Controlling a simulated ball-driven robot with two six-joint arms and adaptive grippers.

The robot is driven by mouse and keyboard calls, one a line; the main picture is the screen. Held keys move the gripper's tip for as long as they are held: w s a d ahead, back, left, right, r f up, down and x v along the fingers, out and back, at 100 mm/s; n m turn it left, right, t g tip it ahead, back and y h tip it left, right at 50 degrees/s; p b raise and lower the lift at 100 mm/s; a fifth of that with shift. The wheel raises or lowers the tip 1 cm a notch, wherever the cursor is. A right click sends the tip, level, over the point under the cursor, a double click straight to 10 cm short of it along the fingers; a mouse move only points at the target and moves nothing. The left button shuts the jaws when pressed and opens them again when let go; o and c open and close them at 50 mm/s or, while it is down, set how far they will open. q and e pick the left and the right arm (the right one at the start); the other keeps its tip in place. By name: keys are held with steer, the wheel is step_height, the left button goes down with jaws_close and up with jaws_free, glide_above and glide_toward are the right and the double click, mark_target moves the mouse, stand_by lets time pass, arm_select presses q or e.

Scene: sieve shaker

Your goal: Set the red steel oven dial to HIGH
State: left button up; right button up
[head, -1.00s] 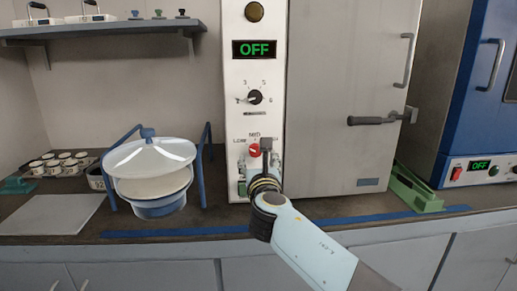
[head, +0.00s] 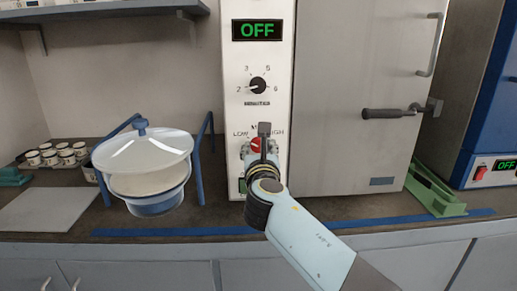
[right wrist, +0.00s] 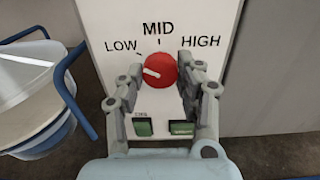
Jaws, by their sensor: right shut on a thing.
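The red dial (right wrist: 161,71) is on the white oven panel (right wrist: 187,22), under the labels LOW, MID and HIGH. Its white pointer line points left and slightly up, on the LOW side. In the head view the red dial (head: 256,146) is partly hidden by my right gripper (head: 258,150). In the right wrist view the fingers of my right gripper (right wrist: 160,74) stand on either side of the dial, shut on it. My left gripper is not in view.
Above are a black numbered knob (head: 258,86) and a green OFF display (head: 258,30). Green switches (right wrist: 143,127) sit below the dial. A lidded sieve bowl (head: 146,165) stands left. The oven door handle (head: 390,113) and a green tray (head: 436,190) are right.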

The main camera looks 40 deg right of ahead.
steer(key=c, duration=0.5)
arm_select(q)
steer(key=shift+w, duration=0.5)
